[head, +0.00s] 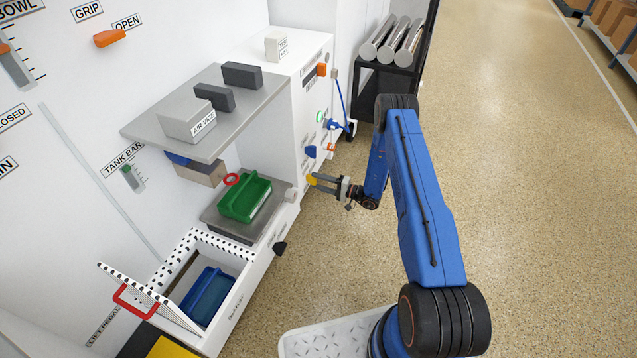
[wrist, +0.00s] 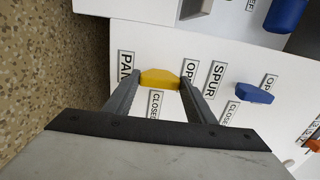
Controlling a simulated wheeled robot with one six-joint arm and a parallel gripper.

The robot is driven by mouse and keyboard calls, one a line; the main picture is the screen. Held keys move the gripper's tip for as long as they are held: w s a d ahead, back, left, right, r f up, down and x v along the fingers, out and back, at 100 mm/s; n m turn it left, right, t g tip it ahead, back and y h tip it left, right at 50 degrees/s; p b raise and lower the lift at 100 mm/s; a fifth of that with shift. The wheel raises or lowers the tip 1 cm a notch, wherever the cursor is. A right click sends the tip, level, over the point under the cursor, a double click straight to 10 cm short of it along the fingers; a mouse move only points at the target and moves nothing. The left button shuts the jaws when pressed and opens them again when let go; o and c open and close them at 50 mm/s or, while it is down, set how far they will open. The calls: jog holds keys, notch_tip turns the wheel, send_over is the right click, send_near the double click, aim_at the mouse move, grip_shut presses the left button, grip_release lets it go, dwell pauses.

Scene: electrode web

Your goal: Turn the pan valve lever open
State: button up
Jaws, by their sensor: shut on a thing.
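The yellow pan valve lever (wrist: 160,78) sits on the white panel in the wrist view, beside the PAN label (wrist: 126,66). A CLOSED label (wrist: 155,104) is below it and a partly hidden OPEN label (wrist: 189,72) is to its right. My gripper (wrist: 161,82) is shut on the lever, one finger on each side. In the head view the yellow lever (head: 311,180) shows at the fingertips of my gripper (head: 317,183), against the cabinet side. Which mark the lever points to is hard to tell.
A blue SPUR lever (wrist: 254,93) is close on the right in the wrist view. Other knobs, such as a blue one (head: 310,152), line the cabinet.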

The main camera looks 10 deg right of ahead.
jog(key=shift+s+f, duration=0.1)
jog(key=o, duration=1)
jog(key=shift+o, duration=0.2)
jog(key=v, duration=1.7)
jog(key=shift+d, duration=0.15)
jog(key=shift+s, duration=0.1)
